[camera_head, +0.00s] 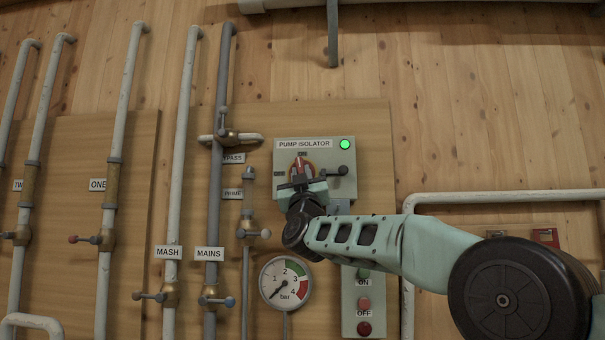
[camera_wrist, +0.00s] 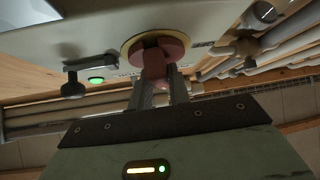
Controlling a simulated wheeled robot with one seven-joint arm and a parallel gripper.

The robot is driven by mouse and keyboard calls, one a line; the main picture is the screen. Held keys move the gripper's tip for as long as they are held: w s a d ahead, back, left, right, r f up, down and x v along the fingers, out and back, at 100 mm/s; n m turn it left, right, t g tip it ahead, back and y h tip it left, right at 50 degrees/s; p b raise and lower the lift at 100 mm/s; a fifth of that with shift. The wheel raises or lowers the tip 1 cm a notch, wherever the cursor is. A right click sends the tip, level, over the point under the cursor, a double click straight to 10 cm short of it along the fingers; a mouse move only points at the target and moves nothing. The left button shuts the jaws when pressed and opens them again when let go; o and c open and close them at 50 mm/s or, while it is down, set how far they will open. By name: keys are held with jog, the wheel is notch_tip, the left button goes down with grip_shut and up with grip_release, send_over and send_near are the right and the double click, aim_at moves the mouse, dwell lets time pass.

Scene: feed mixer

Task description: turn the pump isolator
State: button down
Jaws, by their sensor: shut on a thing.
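The pump isolator box (camera_head: 349,178) is a grey-green panel on the wooden backboard, with a "PUMP ISOLATOR" label and a lit green lamp (camera_head: 345,144). Its red handle (camera_head: 299,165) stands in front of a yellow plate; in the wrist view the red handle (camera_wrist: 155,64) sits on a round yellow disc (camera_wrist: 131,43). My gripper (camera_head: 302,181) is shut on the red handle, and its two fingers show on either side of it in the wrist view (camera_wrist: 158,88). My gripper hides part of the handle and the position marks around it.
A small dark knob (camera_head: 343,171) sticks out at the box's right. A pressure gauge (camera_head: 286,283) and an ON/OFF button box (camera_head: 364,315) are below. Pipes with valves, including MAINS (camera_head: 215,235), run at the left.

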jog(key=shift+a+f+m+h+p, duration=0.15)
jog(key=shift+m+h+p, duration=0.55)
jog(key=shift+m+h, duration=1.7)
jog(key=shift+m, duration=0.3)
jog(key=c, duration=1.3)
grip_release()
jog(key=b+v, duration=0.7)
jog(key=v, duration=1)
jog(key=shift+w+f+b, duration=0.1)
jog(key=shift+f+b, duration=0.2)
jog(key=shift+b, duration=0.05)
